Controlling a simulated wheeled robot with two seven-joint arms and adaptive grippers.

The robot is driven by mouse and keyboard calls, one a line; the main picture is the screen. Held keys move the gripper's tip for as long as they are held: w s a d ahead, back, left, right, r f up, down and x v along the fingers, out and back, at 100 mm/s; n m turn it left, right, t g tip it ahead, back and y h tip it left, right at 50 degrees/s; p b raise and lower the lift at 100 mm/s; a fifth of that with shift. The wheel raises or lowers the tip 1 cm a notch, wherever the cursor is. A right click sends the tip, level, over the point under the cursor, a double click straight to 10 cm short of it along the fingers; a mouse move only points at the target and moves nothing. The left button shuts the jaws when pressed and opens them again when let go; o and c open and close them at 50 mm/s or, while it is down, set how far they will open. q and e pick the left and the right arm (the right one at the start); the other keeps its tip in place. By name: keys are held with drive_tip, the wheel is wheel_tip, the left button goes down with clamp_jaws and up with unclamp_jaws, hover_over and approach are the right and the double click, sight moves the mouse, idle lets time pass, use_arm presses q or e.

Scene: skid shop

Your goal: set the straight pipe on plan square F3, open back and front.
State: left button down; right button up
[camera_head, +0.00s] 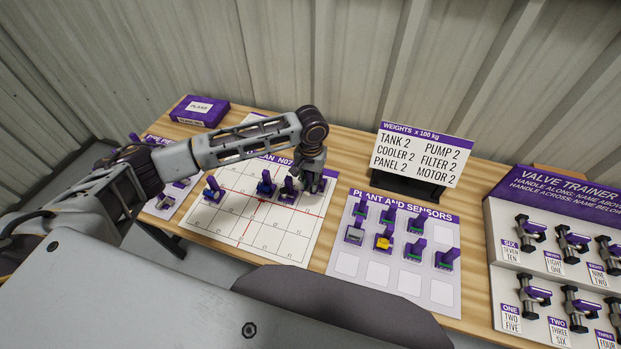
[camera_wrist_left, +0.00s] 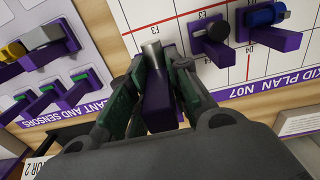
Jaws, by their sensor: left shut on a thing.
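The plan sheet (camera_head: 224,226), a white grid with red lines, lies on the wooden table. My left gripper (camera_head: 313,178) is over its right part, pointing down. In the left wrist view the left gripper (camera_wrist_left: 155,85) is shut on the purple grip of the straight pipe (camera_wrist_left: 152,55), whose grey cylinder shows between the fingers. I cannot tell whether the pipe touches the sheet. Beside it on the plan stand a purple piece with a dark round part (camera_wrist_left: 213,40) and a blue cylinder piece (camera_wrist_left: 265,14). The square under the pipe is hidden. My right gripper is out of view.
Another purple-handled piece (camera_head: 213,189) stands at the plan's left. The plant and sensors sheet (camera_head: 345,264) with several pieces is to the right. A weights sign (camera_head: 420,153) stands behind, the valve trainer (camera_head: 556,186) far right, and a purple box (camera_head: 200,111) back left.

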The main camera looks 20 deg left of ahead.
use_arm(q)
drive_tip(key=shift+f, duration=2.1)
drive_tip(key=shift+f, duration=0.1)
drive_tip(key=shift+f, duration=0.35)
drive_tip(key=shift+f, duration=1.4)
drive_tip(key=shift+p, duration=0.45)
drive_tip(key=shift+f, duration=0.7)
idle(0.9)
